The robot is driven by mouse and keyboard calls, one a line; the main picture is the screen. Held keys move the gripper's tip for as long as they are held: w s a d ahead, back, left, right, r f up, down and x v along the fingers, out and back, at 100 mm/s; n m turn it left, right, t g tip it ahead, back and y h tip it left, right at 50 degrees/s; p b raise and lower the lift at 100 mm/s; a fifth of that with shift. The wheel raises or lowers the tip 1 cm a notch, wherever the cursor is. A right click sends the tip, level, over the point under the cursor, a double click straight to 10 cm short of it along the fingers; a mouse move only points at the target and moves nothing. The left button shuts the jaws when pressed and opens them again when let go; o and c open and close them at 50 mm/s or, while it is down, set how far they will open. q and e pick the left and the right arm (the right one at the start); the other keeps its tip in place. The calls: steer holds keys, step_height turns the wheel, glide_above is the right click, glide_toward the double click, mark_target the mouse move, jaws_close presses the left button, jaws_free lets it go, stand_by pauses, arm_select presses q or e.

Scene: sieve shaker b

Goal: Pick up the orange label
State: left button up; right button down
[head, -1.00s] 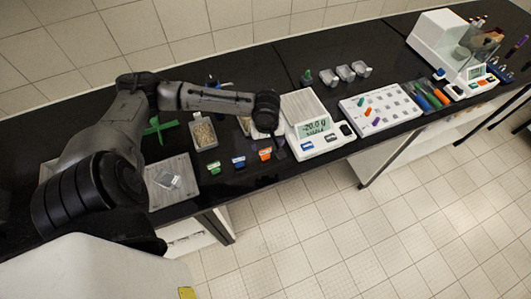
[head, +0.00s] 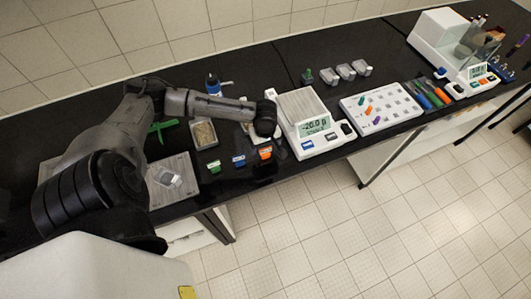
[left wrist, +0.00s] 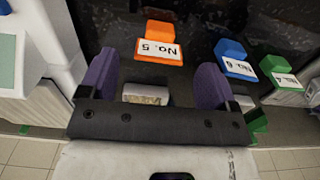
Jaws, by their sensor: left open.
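The orange label (head: 265,153), marked No. 5, stands on the black bench near its front edge. In the left wrist view the orange label (left wrist: 160,45) lies ahead of and between my fingertips, apart from both fingers. My left gripper (left wrist: 157,62) is open, its two purple fingers spread wide with nothing gripped. In the head view my left gripper (head: 277,146) hangs below the black wrist, just right of the orange label. My right gripper is not in view.
A blue label (head: 238,160) and a green label (head: 213,166) stand left of the orange one. A balance (head: 318,134) stands close on the right. A grey tray (head: 187,193) lies at left, and a white board (head: 383,121) lies beyond the balance.

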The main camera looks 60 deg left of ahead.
mark_target(265, 153)
arm_select(q)
steer(key=shift+f, duration=2.2)
steer(key=c, duration=1)
steer(key=shift+r, duration=0.15)
